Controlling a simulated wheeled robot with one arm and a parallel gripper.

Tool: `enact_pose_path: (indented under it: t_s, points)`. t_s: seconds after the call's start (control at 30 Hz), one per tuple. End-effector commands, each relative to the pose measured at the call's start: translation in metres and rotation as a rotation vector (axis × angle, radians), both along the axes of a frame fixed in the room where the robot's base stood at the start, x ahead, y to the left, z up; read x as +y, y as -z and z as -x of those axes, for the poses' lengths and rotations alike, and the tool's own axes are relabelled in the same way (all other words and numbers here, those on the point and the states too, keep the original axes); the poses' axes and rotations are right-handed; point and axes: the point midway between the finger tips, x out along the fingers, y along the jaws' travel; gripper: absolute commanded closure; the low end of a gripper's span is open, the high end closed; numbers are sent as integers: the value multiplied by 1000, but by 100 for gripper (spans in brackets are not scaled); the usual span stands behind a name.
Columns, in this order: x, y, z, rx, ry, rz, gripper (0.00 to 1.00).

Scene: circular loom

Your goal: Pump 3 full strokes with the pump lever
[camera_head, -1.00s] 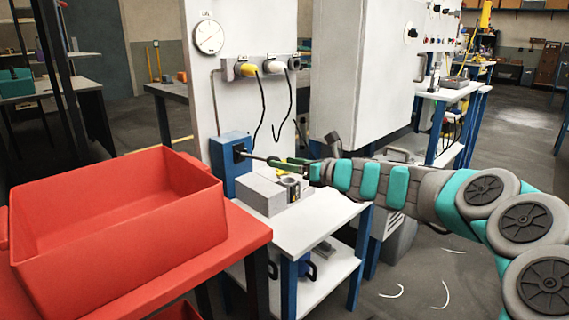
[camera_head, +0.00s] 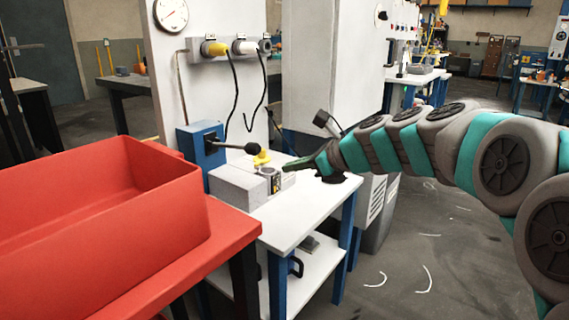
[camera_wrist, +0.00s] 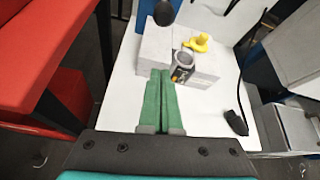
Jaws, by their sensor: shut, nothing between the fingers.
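The pump is a blue box (camera_head: 201,143) at the back of the white table. Its lever (camera_head: 238,147) is a dark rod with a black ball knob, sticking out to the right and about level. The knob also shows at the top of the wrist view (camera_wrist: 164,13). My gripper (camera_head: 290,167) is to the right of the knob and a little lower, apart from it. In the wrist view its green fingers (camera_wrist: 160,74) lie together, shut and empty, pointing toward the knob and the grey block.
A grey block (camera_head: 237,187), a small metal cylinder (camera_head: 269,178) and a yellow part (camera_head: 262,158) stand close below the lever. A red bin (camera_head: 120,210) is at the left. Cables hang from the white panel (camera_head: 220,90) behind.

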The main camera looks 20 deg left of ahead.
Motion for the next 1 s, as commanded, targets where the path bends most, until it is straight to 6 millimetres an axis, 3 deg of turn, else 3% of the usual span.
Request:
enact_pose_path:
  t_s: [0.57, 0.6, 0.7, 1.0]
  points:
    - [80, 48, -40, 1, -1, -1, 100]
    - [78, 34, -39, -4, 1, -1, 100]
    - [82, 19, -36, -5, -2, -1, 100]
    - [85, 5, -33, 0, 0, -1, 100]
